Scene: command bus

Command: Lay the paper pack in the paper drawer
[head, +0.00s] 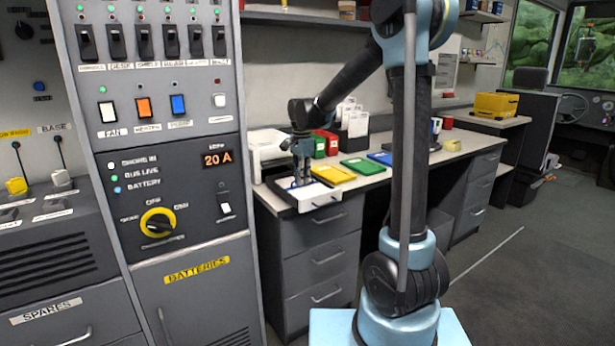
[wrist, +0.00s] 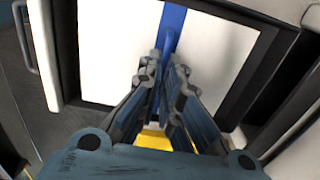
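The paper pack (wrist: 115,45) is white with a blue band (wrist: 173,18) and a raised blue loop across its middle. In the wrist view it lies within the outline of the open paper drawer (wrist: 41,45), with a dark gap along its sides. The drawer (head: 326,199) is white and sticks out from the printer over the desk's front edge. My gripper (wrist: 166,68) points down at the pack, its fingers close together around the blue loop. In the head view my gripper (head: 301,183) is over the drawer. I cannot tell whether the pack touches the drawer floor.
The white printer (head: 268,150) is behind the drawer. Yellow (head: 333,174), green (head: 362,166) and blue folders lie on the desk to the right. Red and green boxes and upright papers stand behind. Grey desk drawers (head: 318,254) are below, and a tall switch panel (head: 165,150) stands at left.

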